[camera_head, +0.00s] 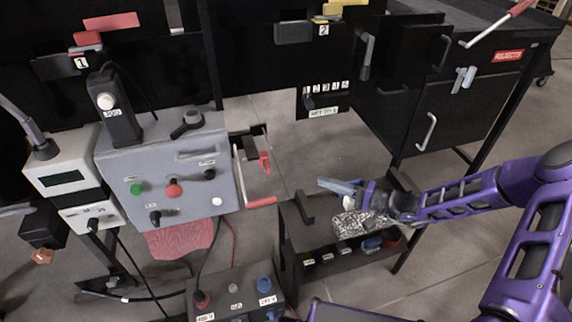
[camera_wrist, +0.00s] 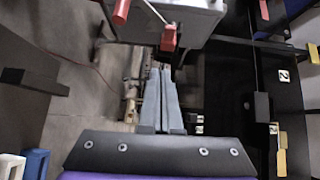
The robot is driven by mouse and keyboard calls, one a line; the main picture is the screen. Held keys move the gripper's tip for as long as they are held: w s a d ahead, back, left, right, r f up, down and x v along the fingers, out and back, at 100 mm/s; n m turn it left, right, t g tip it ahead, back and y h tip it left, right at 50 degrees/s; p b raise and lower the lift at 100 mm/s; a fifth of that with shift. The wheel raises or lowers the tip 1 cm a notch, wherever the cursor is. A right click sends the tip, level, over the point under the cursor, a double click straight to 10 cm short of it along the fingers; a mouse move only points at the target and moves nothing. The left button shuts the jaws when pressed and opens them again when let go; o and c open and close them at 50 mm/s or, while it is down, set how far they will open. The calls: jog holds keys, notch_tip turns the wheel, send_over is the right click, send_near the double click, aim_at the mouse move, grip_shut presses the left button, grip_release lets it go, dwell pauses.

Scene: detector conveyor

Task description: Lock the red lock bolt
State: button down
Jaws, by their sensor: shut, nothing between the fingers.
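Several red parts are in view, and I cannot tell for sure which is the lock bolt. A red block (camera_head: 87,39) with a red bar (camera_head: 110,22) sits by label 1 at the upper left. A red handle (camera_head: 261,202) and a small red lever (camera_head: 264,162) are at the right side of the grey control box (camera_head: 150,165). In the wrist view, a red grip (camera_wrist: 168,38) and another red piece (camera_wrist: 121,12) show near the grey box. My gripper (camera_head: 340,186) is shut and empty, to the right of the control box, apart from the red handle; its fingers also show in the wrist view (camera_wrist: 160,75).
A low dark shelf (camera_head: 340,262) with small items and a silvery mesh piece (camera_head: 352,224) lies below my gripper. A black cabinet (camera_head: 440,110) marked rejects stands at upper right. A socket box (camera_head: 235,292) is at the bottom. Open floor shows in the middle.

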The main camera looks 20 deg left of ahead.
jog(key=shift+w+d+r, duration=0.1)
jog(key=shift+w+r, duration=0.05)
jog(key=shift+r, duration=0.35)
send_near(267, 172)
jog(key=w+a, duration=0.3)
jog(key=w, duration=0.3)
jog(key=shift+s+a+f+y, duration=0.15)
jog(key=shift+s+a, duration=0.35)
jog(key=shift+a, duration=0.25)
jog(key=shift+s+a+f+y, duration=0.15)
jog(key=shift+s+a, duration=0.35)
jog(key=shift+a, duration=0.2)
jog(key=shift+s+a, duration=0.45)
jog(key=shift+a, duration=0.25)
jog(key=shift+s+a, duration=0.45)
jog(key=shift+a, duration=0.25)
